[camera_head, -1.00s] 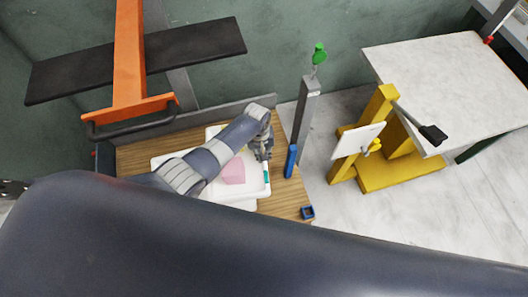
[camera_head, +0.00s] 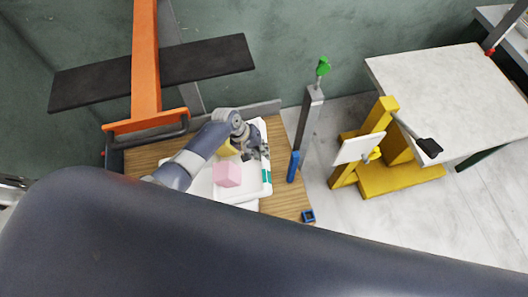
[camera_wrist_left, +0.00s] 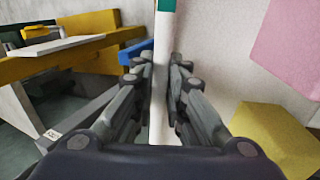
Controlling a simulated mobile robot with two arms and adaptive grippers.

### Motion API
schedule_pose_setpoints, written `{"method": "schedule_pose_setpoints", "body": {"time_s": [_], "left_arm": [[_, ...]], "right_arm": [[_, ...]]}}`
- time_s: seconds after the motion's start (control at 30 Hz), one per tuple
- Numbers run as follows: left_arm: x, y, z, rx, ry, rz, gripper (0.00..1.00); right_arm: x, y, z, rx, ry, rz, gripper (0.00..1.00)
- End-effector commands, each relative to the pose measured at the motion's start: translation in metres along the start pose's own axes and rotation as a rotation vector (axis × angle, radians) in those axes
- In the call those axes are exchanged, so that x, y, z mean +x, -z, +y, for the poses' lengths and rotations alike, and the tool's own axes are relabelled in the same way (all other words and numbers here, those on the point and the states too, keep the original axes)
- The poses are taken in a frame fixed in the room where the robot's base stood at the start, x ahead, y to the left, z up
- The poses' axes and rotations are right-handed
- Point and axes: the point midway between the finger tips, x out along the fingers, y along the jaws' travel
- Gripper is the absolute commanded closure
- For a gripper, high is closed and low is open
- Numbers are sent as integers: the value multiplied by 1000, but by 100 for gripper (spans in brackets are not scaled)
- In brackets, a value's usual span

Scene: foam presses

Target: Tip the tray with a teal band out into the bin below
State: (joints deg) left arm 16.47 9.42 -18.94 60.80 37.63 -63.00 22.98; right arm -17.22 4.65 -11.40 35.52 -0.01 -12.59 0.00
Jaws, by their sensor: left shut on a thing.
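The white tray with a teal band (camera_head: 267,177) is over the wooden table in the head view, with teal on its right side. A pink block (camera_head: 227,174) and a yellow block (camera_head: 228,149) show within its outline, the yellow one partly behind my left arm. My left gripper (camera_head: 258,150) is at the tray's right side. In the left wrist view its fingers (camera_wrist_left: 160,85) are shut on the tray's thin white rim, with teal at the top. The pink block (camera_wrist_left: 287,45) and yellow block (camera_wrist_left: 272,138) lie to the right there. I cannot make out a bin. My right gripper is not in view.
An orange press (camera_head: 146,65) with a black crossbar stands at the back left. A grey post (camera_head: 307,125) with a blue handle is right of the tray. A yellow stand (camera_head: 385,145) and a pale table (camera_head: 450,95) are farther right. A small blue square piece (camera_head: 308,215) lies at the table's edge.

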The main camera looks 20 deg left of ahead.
Motion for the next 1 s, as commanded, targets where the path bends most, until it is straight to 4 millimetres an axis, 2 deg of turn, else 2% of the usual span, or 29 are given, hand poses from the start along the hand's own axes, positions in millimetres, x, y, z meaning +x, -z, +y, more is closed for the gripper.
{"method": "schedule_pose_setpoints", "body": {"time_s": [0.43,1.0], "left_arm": [[-31,0,-8,0,-161,3,100],[-65,0,-24,-1,-369,2,100]], "right_arm": [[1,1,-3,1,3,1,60],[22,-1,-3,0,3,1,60]]}}
